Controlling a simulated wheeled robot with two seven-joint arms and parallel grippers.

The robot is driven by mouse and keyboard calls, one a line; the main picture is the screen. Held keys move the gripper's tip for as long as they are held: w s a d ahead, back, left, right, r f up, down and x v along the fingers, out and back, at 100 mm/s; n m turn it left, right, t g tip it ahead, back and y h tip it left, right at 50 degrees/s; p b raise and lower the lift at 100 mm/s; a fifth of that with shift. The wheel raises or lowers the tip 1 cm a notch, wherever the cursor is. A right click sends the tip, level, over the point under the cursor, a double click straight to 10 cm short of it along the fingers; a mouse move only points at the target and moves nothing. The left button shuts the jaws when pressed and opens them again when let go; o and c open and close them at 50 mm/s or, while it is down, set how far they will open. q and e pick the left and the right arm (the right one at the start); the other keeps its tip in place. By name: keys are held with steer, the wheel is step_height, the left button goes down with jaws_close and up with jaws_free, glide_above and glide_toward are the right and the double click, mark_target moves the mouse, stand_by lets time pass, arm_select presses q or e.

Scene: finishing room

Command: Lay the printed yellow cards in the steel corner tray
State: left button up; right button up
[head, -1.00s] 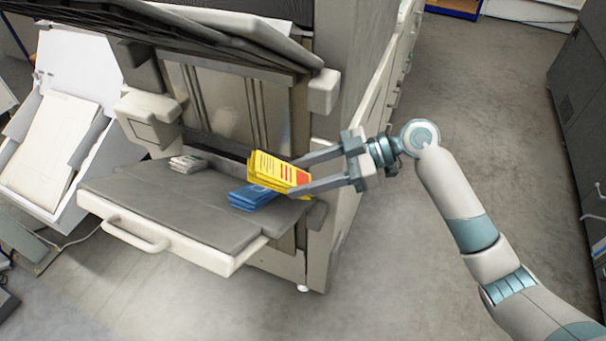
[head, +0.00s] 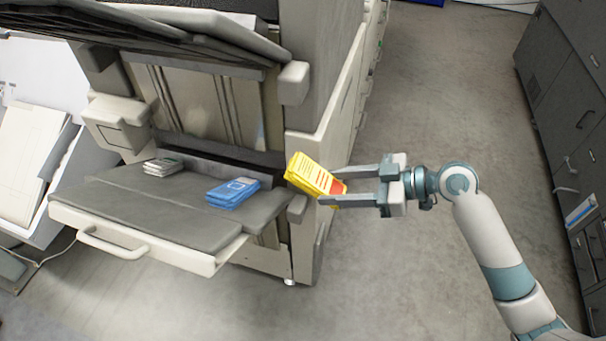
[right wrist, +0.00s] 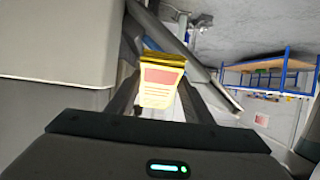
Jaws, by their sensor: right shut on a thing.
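A stack of yellow cards (head: 313,174) with red and dark print is held in my right gripper (head: 338,186), off the right end of the machine's grey shelf. The gripper is shut on the stack, which sits tilted between its fingers. In the right wrist view the yellow cards (right wrist: 160,84) stand between the two fingers (right wrist: 158,90). The steel corner tray does not show clearly in either view. My left gripper is not in view.
A blue card stack (head: 232,192) and a white-grey card stack (head: 163,166) lie on the grey shelf (head: 135,208) of a large machine. Bare floor (head: 430,110) lies right of the machine. Dark cabinets (head: 565,100) stand at the far right.

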steer(key=s+d+m+t+h, duration=0.1)
steer(key=s+d+m+t, duration=0.2)
steer(key=d, duration=0.5)
steer(key=shift+s+d+f+h, duration=0.25)
steer(key=shift+d+f+h, duration=0.05)
steer(key=shift+d+f, duration=0.05)
